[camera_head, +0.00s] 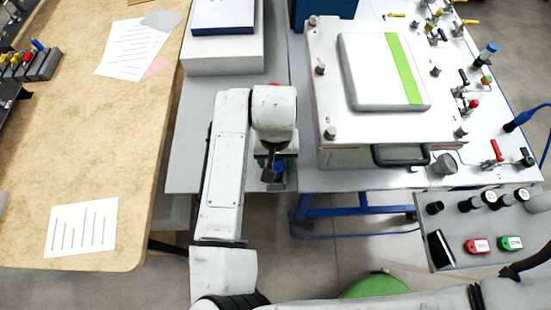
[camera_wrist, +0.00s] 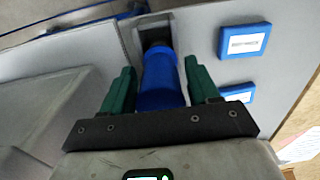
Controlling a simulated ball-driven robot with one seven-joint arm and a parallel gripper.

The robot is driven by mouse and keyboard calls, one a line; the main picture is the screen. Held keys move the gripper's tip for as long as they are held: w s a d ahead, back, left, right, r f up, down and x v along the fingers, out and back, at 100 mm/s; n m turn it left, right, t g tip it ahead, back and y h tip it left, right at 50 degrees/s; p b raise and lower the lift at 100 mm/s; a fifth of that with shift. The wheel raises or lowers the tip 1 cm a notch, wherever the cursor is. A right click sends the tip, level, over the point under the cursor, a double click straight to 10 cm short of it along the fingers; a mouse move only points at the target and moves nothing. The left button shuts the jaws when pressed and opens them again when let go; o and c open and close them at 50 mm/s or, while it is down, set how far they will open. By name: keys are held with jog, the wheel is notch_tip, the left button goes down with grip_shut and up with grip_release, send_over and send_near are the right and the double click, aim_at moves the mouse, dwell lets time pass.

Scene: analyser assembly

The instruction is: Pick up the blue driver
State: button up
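A blue cylindrical handle (camera_wrist: 161,82), seemingly the blue driver, points out of a dark socket in a grey holder (camera_wrist: 153,27) in the wrist view. My gripper (camera_wrist: 162,72) has its two green fingers on either side of the handle. The fingers stand apart, with a narrow gap at the left; contact on the right side is unclear. In the head view my gripper (camera_head: 275,165) hangs at the front of the grey bench, and the arm hides most of the handle there.
Two blue labelled blocks (camera_wrist: 244,41) sit right of the holder in the wrist view. In the head view, a white box with a handle (camera_head: 330,95) stands right of my arm. A wooden table (camera_head: 60,160) with papers lies left. A rack of tools (camera_head: 38,65) stands on it.

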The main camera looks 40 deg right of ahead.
grip_shut()
dwell(0.3)
